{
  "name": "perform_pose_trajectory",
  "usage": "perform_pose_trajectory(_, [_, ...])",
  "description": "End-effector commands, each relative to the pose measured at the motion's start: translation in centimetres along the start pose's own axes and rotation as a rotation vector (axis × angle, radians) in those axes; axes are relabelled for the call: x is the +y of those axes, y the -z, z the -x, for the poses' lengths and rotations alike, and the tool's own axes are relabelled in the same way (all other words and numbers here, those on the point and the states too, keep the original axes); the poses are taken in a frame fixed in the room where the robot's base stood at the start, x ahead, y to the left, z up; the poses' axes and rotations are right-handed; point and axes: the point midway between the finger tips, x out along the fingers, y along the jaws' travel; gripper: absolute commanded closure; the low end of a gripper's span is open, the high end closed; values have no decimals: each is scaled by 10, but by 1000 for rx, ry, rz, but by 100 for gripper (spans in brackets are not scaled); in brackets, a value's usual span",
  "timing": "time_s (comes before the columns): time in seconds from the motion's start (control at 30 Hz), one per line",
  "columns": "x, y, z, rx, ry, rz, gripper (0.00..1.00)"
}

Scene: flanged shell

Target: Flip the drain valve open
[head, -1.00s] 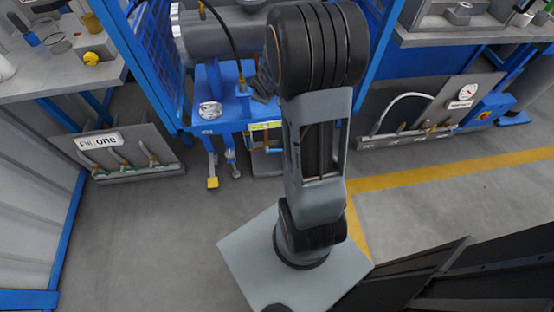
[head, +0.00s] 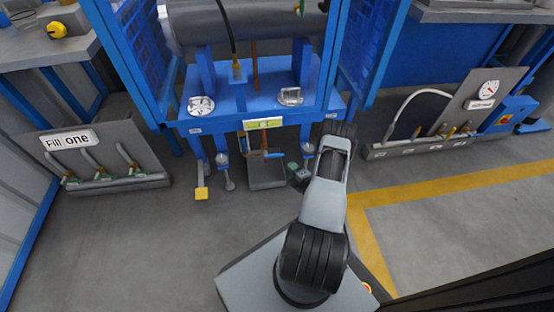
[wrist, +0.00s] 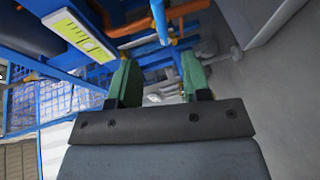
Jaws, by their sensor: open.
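A copper-orange drain pipe (head: 264,140) hangs under the front of the blue stand in the head view, with a small blue lever (head: 274,155) at its lower part; I take this as the drain valve. In the wrist view, orange pipework (wrist: 185,10) and a blue lever-like bar (wrist: 159,20) show at the top, beyond my fingertips. My gripper (head: 298,174) is low, just right of the valve. In the wrist view its two green fingers (wrist: 158,78) stand apart with nothing between them. I cannot tell the lever's exact position.
The blue stand (head: 236,104) has a yellow-green level label (head: 263,124) on its front. A grey tray (head: 267,178) sits below the pipe. A yellow pedal (head: 201,193) is at left. Hose panels stand left (head: 100,160) and right (head: 440,118). The floor in front is clear.

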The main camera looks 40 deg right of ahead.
Motion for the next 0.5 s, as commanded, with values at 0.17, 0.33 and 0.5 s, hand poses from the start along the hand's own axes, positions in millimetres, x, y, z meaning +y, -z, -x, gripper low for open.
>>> perform_pose_trajectory(0.17, [-4,1,-33,5,-3,4,56])
perform_pose_trajectory(0.33, [-4,1,-67,3,-2,3,56])
perform_pose_trajectory(0.5, [-3,0,-95,2,-2,1,56])
